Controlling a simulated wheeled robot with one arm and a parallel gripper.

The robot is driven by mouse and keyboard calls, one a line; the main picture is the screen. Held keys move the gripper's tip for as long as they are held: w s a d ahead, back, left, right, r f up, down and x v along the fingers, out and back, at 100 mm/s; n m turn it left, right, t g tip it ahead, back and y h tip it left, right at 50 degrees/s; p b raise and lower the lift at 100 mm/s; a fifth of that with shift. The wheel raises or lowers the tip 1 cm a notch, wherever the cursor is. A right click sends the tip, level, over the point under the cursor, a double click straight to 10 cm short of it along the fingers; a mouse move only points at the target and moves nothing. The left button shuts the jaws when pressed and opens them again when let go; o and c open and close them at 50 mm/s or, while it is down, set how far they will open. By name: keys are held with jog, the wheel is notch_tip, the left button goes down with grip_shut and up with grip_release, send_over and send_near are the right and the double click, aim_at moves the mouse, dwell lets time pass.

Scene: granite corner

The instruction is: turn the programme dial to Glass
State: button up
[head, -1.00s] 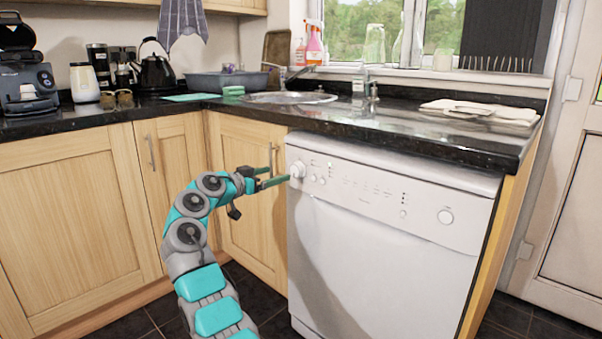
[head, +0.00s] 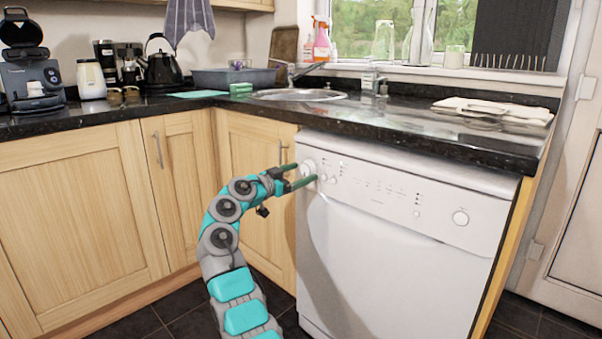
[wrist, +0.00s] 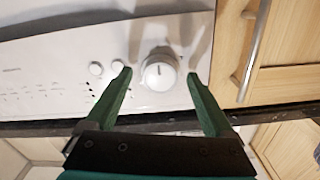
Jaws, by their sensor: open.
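The programme dial (wrist: 159,73) is a round white knob on the dishwasher's white control panel. In the wrist view it sits between and just beyond the tips of my open gripper (wrist: 159,76), touching neither finger as far as I can see. In the head view the dial (head: 308,168) is at the panel's left end, with my gripper (head: 306,174) around it from the left. A dark pointer mark shows on the dial's face. The label wording, including Glass, is too small to read.
The dishwasher (head: 375,265) stands under a black granite worktop (head: 400,125). Two small buttons (wrist: 107,68) sit beside the dial. A wooden cupboard door (wrist: 285,35) with a metal handle (wrist: 255,45) is close on the dial's other side. The floor (head: 190,315) is dark tile.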

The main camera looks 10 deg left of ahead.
jog(key=shift+w+d, duration=0.15)
jog(key=shift+w, duration=0.15)
jog(key=shift+c, duration=0.2)
jog(key=c, duration=1.3)
